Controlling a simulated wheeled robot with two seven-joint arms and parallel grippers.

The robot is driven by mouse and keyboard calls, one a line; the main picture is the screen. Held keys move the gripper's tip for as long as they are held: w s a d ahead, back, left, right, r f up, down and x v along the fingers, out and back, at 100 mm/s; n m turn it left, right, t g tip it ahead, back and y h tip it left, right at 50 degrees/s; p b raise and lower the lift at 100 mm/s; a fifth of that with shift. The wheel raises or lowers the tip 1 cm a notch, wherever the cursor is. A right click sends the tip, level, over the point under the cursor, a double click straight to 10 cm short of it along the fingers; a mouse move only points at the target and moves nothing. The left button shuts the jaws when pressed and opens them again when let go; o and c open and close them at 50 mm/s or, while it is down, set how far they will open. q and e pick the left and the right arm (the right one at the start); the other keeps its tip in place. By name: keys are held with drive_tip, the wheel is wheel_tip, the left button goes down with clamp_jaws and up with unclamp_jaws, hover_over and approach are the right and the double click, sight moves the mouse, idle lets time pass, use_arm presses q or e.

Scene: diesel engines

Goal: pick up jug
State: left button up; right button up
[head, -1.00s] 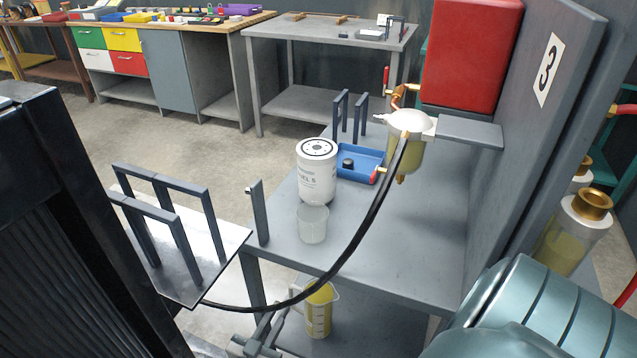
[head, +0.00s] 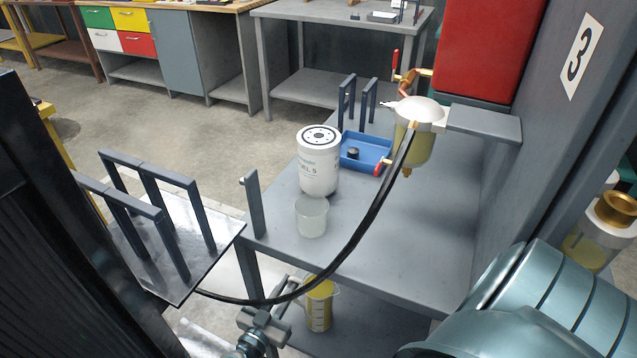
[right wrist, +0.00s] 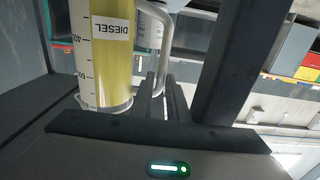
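The jug (head: 319,308) is a clear measuring jug of yellow liquid. It stands upright on the lower shelf, under the grey bench top, which hides part of it in the head view. In the right wrist view the jug (right wrist: 108,65) shows a DIESEL label and a pale handle (right wrist: 158,42) on its right side. My right gripper (head: 284,300) is left of the jug, on the handle side. In the wrist view its fingers (right wrist: 165,100) are a little apart, close to the lower handle; contact cannot be made out. My left gripper is not in view.
The bench top (head: 400,235) carries a white filter (head: 319,165), a clear cup (head: 311,217) and a blue tray (head: 365,150). A black hose (head: 362,225) hangs from the filter bowl (head: 415,135) past the jug. A metal plate with uprights (head: 180,270) stands at left.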

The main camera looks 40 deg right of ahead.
drive_tip(key=shift+a+r, duration=0.1)
idle(0.3)
clamp_jaws()
idle(0.4)
drive_tip(key=shift+r, duration=0.1)
idle(1.3)
